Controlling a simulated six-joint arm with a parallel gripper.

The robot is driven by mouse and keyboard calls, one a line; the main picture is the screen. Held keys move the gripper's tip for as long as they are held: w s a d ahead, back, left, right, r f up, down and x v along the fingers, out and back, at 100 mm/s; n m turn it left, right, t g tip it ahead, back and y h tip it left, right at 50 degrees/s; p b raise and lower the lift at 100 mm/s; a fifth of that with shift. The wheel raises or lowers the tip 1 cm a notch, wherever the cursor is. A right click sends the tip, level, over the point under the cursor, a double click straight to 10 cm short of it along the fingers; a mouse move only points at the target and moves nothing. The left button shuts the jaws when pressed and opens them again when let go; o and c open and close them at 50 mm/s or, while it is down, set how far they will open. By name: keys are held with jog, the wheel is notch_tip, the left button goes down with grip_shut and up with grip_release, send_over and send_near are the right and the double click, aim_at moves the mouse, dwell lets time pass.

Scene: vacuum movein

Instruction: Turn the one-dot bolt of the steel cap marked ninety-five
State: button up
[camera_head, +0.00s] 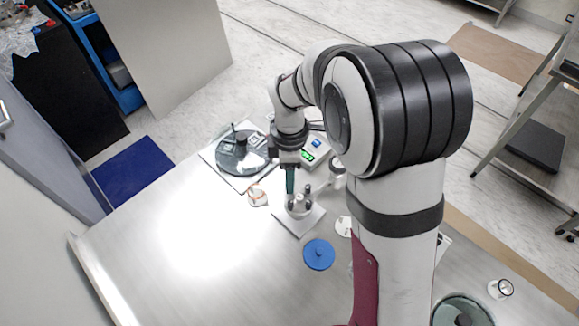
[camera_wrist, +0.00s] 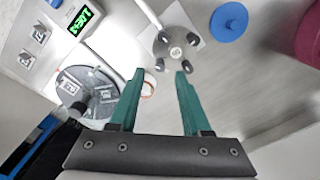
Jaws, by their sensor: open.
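The steel cap (camera_head: 299,209) stands on a pale square plate (camera_head: 286,219) in the middle of the table. In the wrist view the cap (camera_wrist: 176,42) is round and grey with a small mark near its centre, too small to read surely. Several dark-topped bolts stand around its rim, among them a near left bolt (camera_wrist: 160,65) and a near right bolt (camera_wrist: 187,66). Their dots cannot be made out. My gripper (camera_wrist: 160,73) has green fingers, spread apart and empty, with the tips pointing toward the cap's near side. In the head view my gripper (camera_head: 290,192) is just above the cap.
A blue disc (camera_head: 318,254) lies right of the plate. A round dark-grey dish (camera_head: 242,152) on a white board stands behind left, and a box with a green display (camera_head: 308,156) is beside it. A small white and orange ring (camera_head: 257,196) lies left. The table's left front is clear.

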jog(key=shift+f, duration=1.8)
grip_shut()
